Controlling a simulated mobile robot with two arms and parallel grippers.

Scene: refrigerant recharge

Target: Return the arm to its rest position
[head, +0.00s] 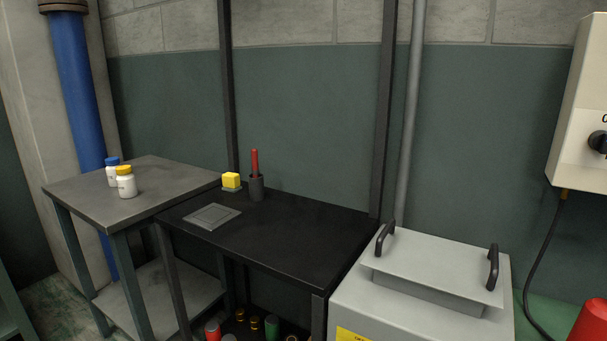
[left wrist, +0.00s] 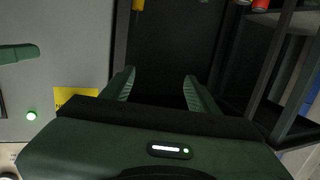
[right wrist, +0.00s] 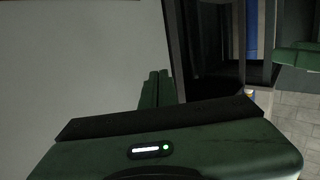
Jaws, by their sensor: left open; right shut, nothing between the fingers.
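My left gripper (left wrist: 160,88) shows in the left wrist view with its two green fingers spread apart and nothing between them. It hangs in front of a dark gap between a grey cabinet and the dark shelf frame. My right gripper (right wrist: 155,88) shows in the right wrist view with its fingers together and nothing held. A plain grey surface lies behind and to the left of it. Neither gripper shows in the head view.
A grey machine (head: 420,292) with two black lid handles stands at the right. A black bench (head: 300,235) holds a yellow block (head: 231,180) and a red-handled tool (head: 255,162) in a dark cup. Two white bottles stand on the grey table (head: 80,195). A red object (head: 592,325) is at lower right.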

